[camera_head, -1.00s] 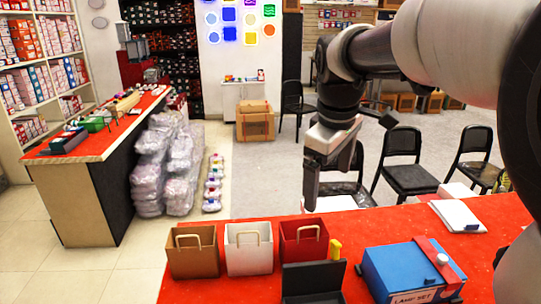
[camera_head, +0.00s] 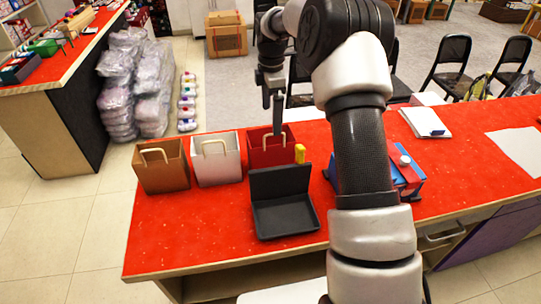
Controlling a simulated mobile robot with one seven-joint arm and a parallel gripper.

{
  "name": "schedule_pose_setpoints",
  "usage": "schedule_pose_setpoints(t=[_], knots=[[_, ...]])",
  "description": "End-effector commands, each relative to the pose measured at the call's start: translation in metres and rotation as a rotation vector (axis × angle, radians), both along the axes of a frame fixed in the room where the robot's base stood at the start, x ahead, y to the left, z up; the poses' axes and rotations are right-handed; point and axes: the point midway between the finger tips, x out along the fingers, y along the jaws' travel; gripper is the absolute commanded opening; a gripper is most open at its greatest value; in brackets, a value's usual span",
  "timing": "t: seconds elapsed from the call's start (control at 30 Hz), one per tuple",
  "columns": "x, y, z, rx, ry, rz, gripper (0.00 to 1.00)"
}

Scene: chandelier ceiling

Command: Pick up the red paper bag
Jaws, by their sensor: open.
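The red paper bag (camera_head: 262,155) stands upright on the red tabletop (camera_head: 200,226), at the right end of a row of three bags. The white bag (camera_head: 208,167) stands to its left and the brown bag (camera_head: 155,175) further left. My gripper (camera_head: 277,130) points down over the red bag's opening, at its upper right. A finger overlaps the bag's top edge in the picture. I cannot tell whether it touches the bag or its handle. The gripper is open, and its far finger is hard to make out.
A black open tray (camera_head: 285,217) lies in front of the red bag, with a yellow object (camera_head: 300,153) beside the bag. A blue box (camera_head: 408,177) is partly behind my arm. The tabletop's front left is clear. Black chairs (camera_head: 447,65) stand behind the table.

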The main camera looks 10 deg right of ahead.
Motion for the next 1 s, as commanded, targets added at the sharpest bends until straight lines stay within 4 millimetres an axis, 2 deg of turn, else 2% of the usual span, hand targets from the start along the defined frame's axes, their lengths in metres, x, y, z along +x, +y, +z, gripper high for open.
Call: schedule_pose_setpoints(t=[0.03,0.2,0.47,0.8,1.0], knots=[[-0.001,0.000,-0.012,0.000,0.004,0.000,0.97],[0.000,0.000,-0.038,-0.001,0.001,-0.001,0.97],[0.001,0.001,-0.052,0.000,0.000,-0.001,0.97],[0.004,0.002,-0.096,-0.001,0.001,-0.001,0.97],[0.005,0.002,-0.098,-0.001,-0.002,-0.001,0.97]])
